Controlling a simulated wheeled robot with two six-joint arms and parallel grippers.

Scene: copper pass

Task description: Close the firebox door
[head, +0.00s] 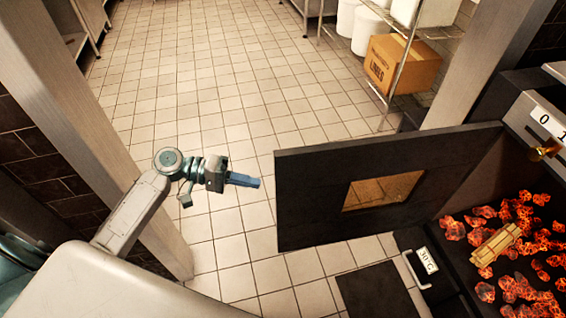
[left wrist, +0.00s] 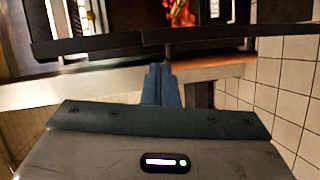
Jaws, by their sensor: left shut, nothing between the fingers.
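The firebox door (head: 310,190) is a dark panel with a small window, standing wide open at the right of the head view. Behind it the firebox (head: 455,235) shows glowing coals and a bundle of wood sticks (head: 496,244). My left gripper (head: 256,182) is shut and empty, just left of the door's free edge, with a small gap seeming to lie between them. In the left wrist view the blue fingers (left wrist: 161,84) are together, and a dark horizontal edge, perhaps the door, crosses above them. My right gripper is not in view.
A wire shelf (head: 398,70) with a cardboard box (head: 402,64) and white bins stands at the back right. Posts flank the opening at left and right. A drawer with a handle and label (head: 427,260) sits below the door. The tiled floor (head: 200,80) is clear.

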